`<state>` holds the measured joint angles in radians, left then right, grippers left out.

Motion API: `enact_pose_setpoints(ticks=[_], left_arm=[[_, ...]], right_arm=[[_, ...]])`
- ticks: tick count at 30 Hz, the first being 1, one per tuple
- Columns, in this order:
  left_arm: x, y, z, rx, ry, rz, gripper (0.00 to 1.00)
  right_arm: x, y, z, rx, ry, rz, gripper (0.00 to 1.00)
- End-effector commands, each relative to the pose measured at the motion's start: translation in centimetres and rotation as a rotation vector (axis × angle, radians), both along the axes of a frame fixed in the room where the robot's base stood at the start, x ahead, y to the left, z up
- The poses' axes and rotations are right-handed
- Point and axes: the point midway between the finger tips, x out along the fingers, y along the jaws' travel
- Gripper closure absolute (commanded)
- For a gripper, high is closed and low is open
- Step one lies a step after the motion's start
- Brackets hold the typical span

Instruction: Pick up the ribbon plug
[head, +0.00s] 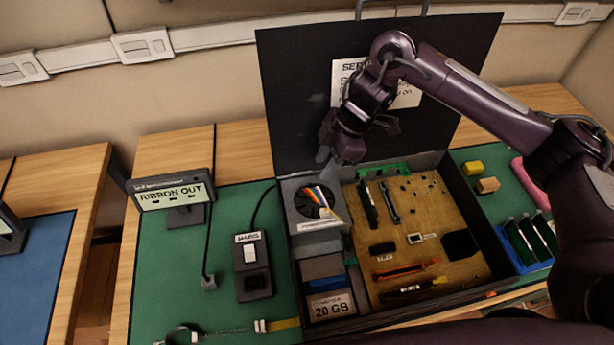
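A rainbow-striped ribbon (325,197) lies over the round fan at the left of the open black case (285,225). Its plug end is too small to make out clearly. My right gripper (364,138) hangs above the back of the case, up and to the right of the ribbon. Its two dark fingers look spread apart, with nothing clearly held between them. A small grey piece (323,154) shows beside the left finger; I cannot tell what it is. A small screen (174,193) at the left reads "RIBBON OUT". My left gripper is not in view.
The case's raised lid (290,90) stands behind my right gripper. A tan circuit board (430,215) fills the case's right part. A dark switch box (253,268) and cables lie on the green mat at the left. Green cards in a blue holder (508,262) stand at the right.

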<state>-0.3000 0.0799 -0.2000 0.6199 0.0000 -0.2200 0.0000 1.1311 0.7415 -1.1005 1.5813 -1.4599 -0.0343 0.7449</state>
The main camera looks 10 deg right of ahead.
Motion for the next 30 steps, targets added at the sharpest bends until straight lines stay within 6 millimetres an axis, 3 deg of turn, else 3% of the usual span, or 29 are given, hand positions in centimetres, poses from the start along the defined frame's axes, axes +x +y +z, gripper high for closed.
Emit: enact_pose_setpoints(ticks=[8, 18, 26, 30], left_arm=[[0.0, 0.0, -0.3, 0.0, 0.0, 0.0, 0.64], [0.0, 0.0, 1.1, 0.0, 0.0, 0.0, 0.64], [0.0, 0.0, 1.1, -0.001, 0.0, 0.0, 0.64], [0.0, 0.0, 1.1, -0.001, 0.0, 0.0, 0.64]], right_arm=[[-0.2, 1.1, -2.7, 0.002, 0.004, 0.001, 0.65], [-0.6, 2.8, -6.6, 0.001, 0.003, 0.001, 0.65], [-0.6, 2.9, -7.2, 0.0, 0.0, 0.0, 0.65], [-0.6, 2.9, -7.2, 0.0, 0.001, 0.0, 0.8]])
